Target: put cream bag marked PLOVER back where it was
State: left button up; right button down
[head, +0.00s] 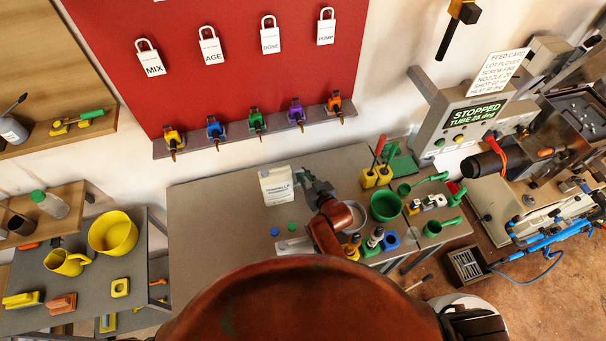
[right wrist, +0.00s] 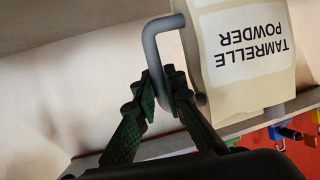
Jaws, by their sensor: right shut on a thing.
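My right gripper (head: 306,178) is shut on the grey handle (right wrist: 152,62) of a cream container. The container (head: 275,188) has a white label reading TAMRELLE POWDER in the right wrist view (right wrist: 250,52). It is over the back middle of the grey table (head: 215,235); I cannot tell whether its base touches the top. My left gripper is not in view.
A green bowl (head: 385,206), yellow bottles and several small parts crowd the table's right end. Blue and green caps (head: 274,231) lie in front of the container. The table's left part is clear. A red board (head: 240,75) with tags and coloured clips hangs behind.

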jog(key=c, duration=2.4)
grip_release()
jog(key=shift+f, duration=0.1)
jog(key=o, duration=0.4)
jog(key=shift+s+d+r, duration=0.15)
jog(key=shift+s+r, duration=0.05)
jog(key=v, duration=1.1)
jog(key=shift+s+d, duration=0.1)
jog(key=shift+s, duration=0.1)
jog(key=shift+r, duration=0.1)
